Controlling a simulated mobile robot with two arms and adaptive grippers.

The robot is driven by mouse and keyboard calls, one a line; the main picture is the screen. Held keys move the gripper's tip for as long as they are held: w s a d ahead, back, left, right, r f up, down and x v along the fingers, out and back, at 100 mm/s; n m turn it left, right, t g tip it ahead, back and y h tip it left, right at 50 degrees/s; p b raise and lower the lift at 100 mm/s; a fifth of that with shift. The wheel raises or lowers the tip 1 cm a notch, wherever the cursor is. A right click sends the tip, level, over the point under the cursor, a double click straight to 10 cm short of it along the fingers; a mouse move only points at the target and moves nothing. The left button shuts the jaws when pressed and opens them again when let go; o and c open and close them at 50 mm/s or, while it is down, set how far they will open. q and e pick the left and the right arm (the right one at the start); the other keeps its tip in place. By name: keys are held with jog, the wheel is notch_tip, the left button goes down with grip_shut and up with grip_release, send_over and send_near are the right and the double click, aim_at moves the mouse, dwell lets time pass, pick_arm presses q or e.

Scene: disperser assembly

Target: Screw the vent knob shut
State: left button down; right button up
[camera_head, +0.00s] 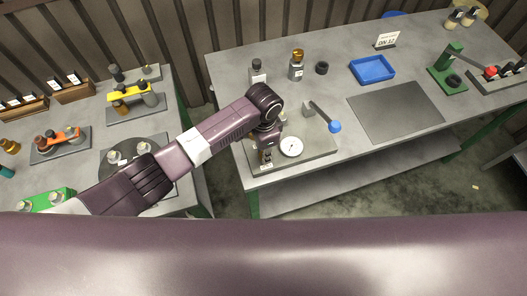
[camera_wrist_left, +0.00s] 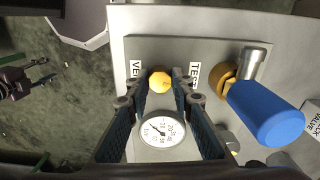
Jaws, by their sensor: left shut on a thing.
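The vent knob (camera_wrist_left: 160,82) is a round yellow-orange knob on the grey test plate (camera_wrist_left: 225,48), beside a partly covered label starting "VE". My left gripper (camera_wrist_left: 160,76) reaches down over the plate and is shut on the knob, with a finger on either side. In the head view my left gripper (camera_head: 267,150) is over the plate's left part and the knob is hard to make out. My right gripper (camera_wrist_left: 48,70) shows small at the wrist view's left edge, over the floor, its fingers apart and empty.
A white dial gauge (camera_head: 291,146) is close beside the knob. A blue-handled lever (camera_wrist_left: 265,110) stands to the right in the wrist view. Bottles (camera_head: 297,66), a blue tray (camera_head: 372,69) and a grey mat (camera_head: 396,108) lie farther along the table.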

pick_arm(q)
jog(key=shift+m, duration=1.2)
jog(key=shift+r, duration=0.1)
jog(key=c, duration=1.7)
grip_release()
notch_tip(320, 180, up, 12)
jog(key=shift+f, duration=0.1)
